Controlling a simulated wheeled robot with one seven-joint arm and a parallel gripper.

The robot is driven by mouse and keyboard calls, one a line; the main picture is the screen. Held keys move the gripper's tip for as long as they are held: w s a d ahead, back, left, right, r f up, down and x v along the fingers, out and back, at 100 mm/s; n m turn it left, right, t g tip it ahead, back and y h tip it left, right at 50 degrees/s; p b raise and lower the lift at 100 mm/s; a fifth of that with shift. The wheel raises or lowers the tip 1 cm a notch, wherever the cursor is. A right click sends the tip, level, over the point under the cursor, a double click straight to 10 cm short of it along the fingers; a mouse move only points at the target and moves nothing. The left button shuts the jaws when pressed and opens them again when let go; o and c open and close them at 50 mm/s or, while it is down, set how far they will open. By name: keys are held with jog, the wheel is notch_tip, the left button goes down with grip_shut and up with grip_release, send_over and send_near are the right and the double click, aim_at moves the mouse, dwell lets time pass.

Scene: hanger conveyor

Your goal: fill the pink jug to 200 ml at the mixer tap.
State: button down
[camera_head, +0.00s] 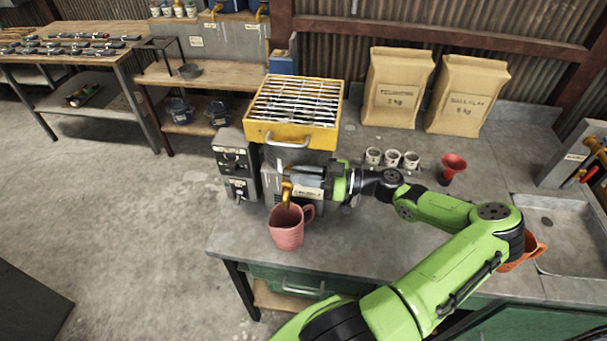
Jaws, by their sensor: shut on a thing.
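The pink jug (286,231) stands upright on the grey counter's front left part, its handle to the right. The brass mixer tap (286,194) comes down directly above the jug's mouth. My gripper (290,173) reaches in from the right, apart from the jug, with its fingers shut at the top of the tap; they hide the part they hold. The water level inside the jug and any volume marks cannot be made out. No stream of water can be told at this size.
A yellow slatted box (294,113) stands behind the tap, with a grey switch box (236,165) to its left. Several white cups (392,158), a red funnel (453,166) and paper sacks (397,88) stand behind my arm. An orange jug (534,246) is near the sink (575,238).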

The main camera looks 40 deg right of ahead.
jog(key=shift+s+a+f+m+t+h+b, duration=0.1)
jog(key=shift+s+a+m+t+h+b, duration=0.1)
jog(key=shift+m+t+h+b, duration=0.3)
jog(key=shift+s+a+f+m+t+h+b, duration=0.15)
jog(key=shift+m+t+h+b, duration=0.2)
jog(key=shift+h, duration=0.25)
jog(key=h, duration=0.1)
jog(key=m+t+h+b, duration=0.1)
jog(key=m+h+b, duration=0.1)
jog(key=shift+a+r, duration=0.25)
jog(key=shift+a, duration=0.05)
jog(key=c, duration=1)
grip_release()
jog(key=shift+c, duration=0.2)
jog(key=b+v, duration=0.1)
jog(key=v, duration=1.4)
jog(key=shift+s, duration=0.4)
